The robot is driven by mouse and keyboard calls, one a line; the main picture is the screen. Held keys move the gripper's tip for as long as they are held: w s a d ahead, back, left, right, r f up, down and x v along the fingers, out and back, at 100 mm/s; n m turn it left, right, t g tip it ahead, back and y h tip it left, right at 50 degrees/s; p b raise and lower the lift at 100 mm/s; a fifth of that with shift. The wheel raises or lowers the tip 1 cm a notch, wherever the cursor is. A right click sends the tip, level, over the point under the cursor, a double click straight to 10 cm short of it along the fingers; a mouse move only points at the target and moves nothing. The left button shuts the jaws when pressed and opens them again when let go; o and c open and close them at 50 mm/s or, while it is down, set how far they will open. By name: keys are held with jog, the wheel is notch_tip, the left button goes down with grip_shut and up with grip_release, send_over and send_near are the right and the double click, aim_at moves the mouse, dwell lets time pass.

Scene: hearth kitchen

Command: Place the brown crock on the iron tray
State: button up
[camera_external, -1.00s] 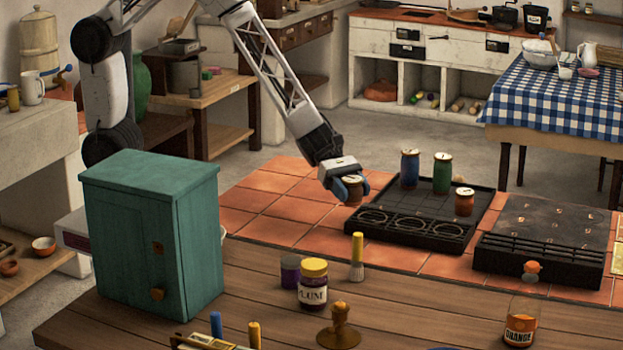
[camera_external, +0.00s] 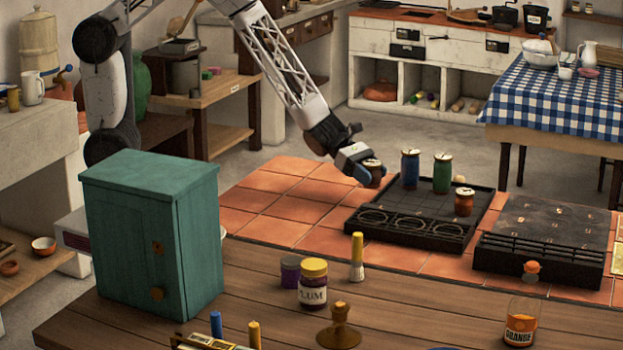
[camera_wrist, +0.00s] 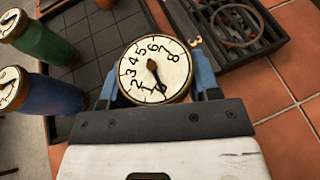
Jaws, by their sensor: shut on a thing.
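My gripper (camera_external: 362,168) has its blue fingers on either side of a brown crock (camera_external: 374,180) with a pale lid, and is shut on it. In the wrist view the lid (camera_wrist: 155,70) shows as a numbered dial between the fingers; the body below is mostly hidden. In the external view the crock is at the left rear edge of a black tray (camera_external: 400,236) with a gridded floor and a row of rings along its front. I cannot tell how high it is above the surface. Another brown crock (camera_external: 464,203) stands on the tray's right side.
A blue crock (camera_external: 410,170) and a green crock (camera_external: 442,174) stand on the tray's rear part. A second black slotted unit (camera_external: 535,260) is to the right. A teal cabinet (camera_external: 150,235) and jars are in front on the wooden counter. Terracotta tiles left of the tray are clear.

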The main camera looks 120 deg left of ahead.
send_over(429, 208)
jog(key=shift+w+f, duration=0.1)
jog(key=shift+f, duration=0.6)
dwell(0.4)
jog(key=shift+f, duration=1.75)
jog(key=shift+f, duration=0.1)
jog(key=o, duration=1.1)
jog(key=shift+c, duration=0.2)
